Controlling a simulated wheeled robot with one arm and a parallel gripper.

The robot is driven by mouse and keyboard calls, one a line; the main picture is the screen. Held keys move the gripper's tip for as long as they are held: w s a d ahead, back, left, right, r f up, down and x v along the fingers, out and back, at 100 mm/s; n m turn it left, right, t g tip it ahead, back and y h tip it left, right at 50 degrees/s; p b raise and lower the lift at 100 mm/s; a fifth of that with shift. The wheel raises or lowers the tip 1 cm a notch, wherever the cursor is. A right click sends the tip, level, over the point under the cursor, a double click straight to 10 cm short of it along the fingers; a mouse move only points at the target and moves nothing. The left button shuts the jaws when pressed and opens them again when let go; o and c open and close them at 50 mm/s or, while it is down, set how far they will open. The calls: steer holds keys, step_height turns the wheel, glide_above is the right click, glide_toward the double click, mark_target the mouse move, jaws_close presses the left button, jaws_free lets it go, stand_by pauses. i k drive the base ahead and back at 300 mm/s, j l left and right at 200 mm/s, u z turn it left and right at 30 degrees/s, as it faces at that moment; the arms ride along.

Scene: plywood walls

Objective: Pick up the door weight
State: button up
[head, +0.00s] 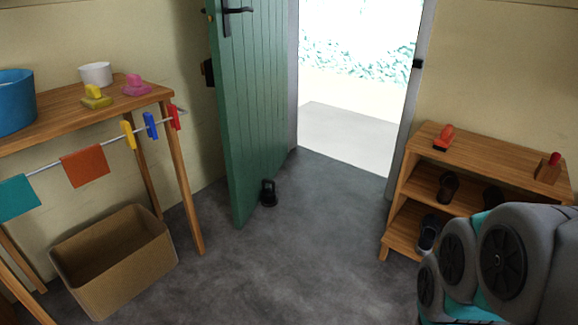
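The door weight (268,194) is a small black weight with a loop-like handle on top. It stands upright on the grey floor, close against the lower part of the open green door (258,120). I cannot tell whether it touches the door. My arm (500,262) shows at the lower right, folded and grey with teal parts. My gripper is not visible in this view, and the door weight is well apart from the arm.
A wooden table (150,92) with a rail of pegs and cloths stands left, above a cardboard box (115,262). A wooden shoe rack (480,162) stands right. The floor (320,250) between is clear. The doorway (350,135) opens onto bright paving.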

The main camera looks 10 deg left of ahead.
mark_target(269, 199)
steer(key=i+j, duration=0.25)
steer(key=i, duration=0.4)
steer(key=i+j+u, duration=0.15)
steer(key=i, duration=0.55)
steer(key=i+j, duration=0.3)
steer(key=i, duration=0.35)
steer(key=i+j+u, duration=0.1)
steer(key=i, duration=0.6)
steer(key=j, duration=0.1)
